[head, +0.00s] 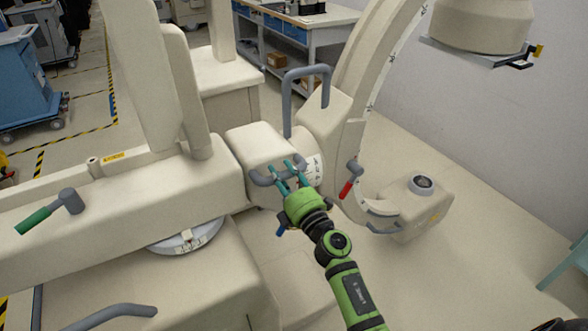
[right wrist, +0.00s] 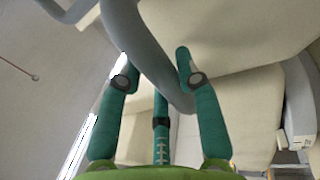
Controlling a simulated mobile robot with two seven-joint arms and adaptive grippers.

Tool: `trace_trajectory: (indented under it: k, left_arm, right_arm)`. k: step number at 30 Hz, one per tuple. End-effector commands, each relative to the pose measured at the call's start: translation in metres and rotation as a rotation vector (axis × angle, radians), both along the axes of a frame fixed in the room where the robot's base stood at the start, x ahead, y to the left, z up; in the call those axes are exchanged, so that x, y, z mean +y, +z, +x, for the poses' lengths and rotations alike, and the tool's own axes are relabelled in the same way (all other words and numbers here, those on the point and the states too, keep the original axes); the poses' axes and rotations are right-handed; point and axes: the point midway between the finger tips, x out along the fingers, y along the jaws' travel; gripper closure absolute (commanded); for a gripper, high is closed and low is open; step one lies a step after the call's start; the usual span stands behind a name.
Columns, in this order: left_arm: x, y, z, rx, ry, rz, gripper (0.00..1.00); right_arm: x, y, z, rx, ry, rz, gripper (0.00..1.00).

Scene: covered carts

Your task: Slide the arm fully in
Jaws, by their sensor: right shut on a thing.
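A large cream machine with a curved C-shaped arm (head: 352,105) stands in the middle of the head view. Its horizontal arm section (head: 253,144) meets a long cream housing (head: 120,205) on the left. A grey handle (head: 262,180) sticks out from the front of that section. My right gripper (head: 285,172) is at this handle with its teal fingers around it. In the right wrist view the grey handle (right wrist: 150,50) runs between the fingers of my right gripper (right wrist: 153,72), which is shut on it. My left gripper is not in view.
A green-tipped lever (head: 38,219) sits on the housing at left, and a red-tipped lever (head: 348,184) is right of my gripper. A grey upright handle (head: 304,72) rises behind. A workbench (head: 312,22) and blue cart (head: 25,85) stand farther back.

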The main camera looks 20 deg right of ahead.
Motion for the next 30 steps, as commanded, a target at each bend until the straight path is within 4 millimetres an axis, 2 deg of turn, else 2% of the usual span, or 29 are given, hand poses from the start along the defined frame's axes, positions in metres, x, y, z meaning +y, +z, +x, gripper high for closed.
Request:
trace_trajectory:
  k: [1, 4, 5, 6, 7, 20, 30]
  left_arm:
    - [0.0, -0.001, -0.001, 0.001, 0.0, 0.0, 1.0]
    - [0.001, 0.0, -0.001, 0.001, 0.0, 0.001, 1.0]
    - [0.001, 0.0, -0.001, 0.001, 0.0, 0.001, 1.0]
    - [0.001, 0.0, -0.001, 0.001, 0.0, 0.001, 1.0]
    - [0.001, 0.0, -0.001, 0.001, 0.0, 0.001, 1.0]
    - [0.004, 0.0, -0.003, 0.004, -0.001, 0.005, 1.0]
    - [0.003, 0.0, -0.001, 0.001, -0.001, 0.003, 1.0]
  right_arm:
    - [0.008, -0.006, -0.001, 0.009, 0.019, 0.001, 1.0]
    - [0.007, -0.005, -0.001, 0.008, 0.02, 0.0, 1.0]
    - [0.007, -0.005, -0.001, 0.008, 0.02, 0.0, 0.62]
    - [0.007, -0.005, -0.001, 0.008, 0.019, 0.0, 0.46]
    - [0.007, -0.005, -0.001, 0.008, 0.018, 0.001, 0.41]
    - [0.002, -0.001, -0.003, 0.001, 0.009, -0.003, 0.41]
    - [-0.002, -0.008, -0.034, 0.003, 0.009, -0.002, 0.41]
